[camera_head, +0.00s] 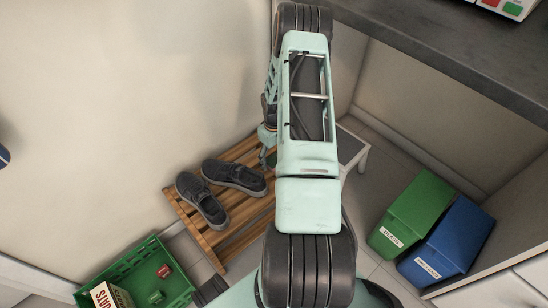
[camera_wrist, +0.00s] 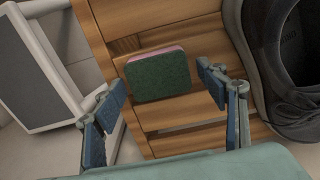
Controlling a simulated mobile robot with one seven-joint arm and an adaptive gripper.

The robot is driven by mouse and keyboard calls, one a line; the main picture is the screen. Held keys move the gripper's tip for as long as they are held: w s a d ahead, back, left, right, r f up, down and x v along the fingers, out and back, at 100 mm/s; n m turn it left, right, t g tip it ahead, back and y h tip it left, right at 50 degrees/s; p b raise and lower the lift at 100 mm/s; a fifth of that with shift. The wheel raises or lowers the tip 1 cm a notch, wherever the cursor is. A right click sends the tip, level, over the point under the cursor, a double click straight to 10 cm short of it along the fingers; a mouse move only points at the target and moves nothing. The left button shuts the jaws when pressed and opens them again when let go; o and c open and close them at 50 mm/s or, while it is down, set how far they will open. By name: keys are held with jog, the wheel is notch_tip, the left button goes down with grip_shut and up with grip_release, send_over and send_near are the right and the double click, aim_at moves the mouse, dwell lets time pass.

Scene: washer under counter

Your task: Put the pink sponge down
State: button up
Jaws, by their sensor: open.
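The pink sponge (camera_wrist: 163,76) shows in the wrist view with a dark green face toward the camera and a pink edge along its top. It rests on the slats of a wooden rack (camera_wrist: 190,20). My gripper (camera_wrist: 158,95) is open, its two blue-padded fingers apart on either side of the sponge, with visible gaps to it in the picture. In the head view my arm hides the sponge and most of my gripper (camera_head: 267,152). The rack (camera_head: 230,240) shows there to the left of my arm.
Dark shoes (camera_head: 233,176) stand on the rack; one (camera_wrist: 285,60) is close right of my gripper. A white-framed step stool (camera_head: 352,148) stands right of the rack. Green (camera_head: 412,214) and blue (camera_head: 449,241) bins stand at right, a green crate (camera_head: 135,271) at lower left.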

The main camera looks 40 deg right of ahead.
notch_tip(320, 180, up, 12)
jog(key=p, duration=0.4)
jog(key=shift+r, duration=0.2)
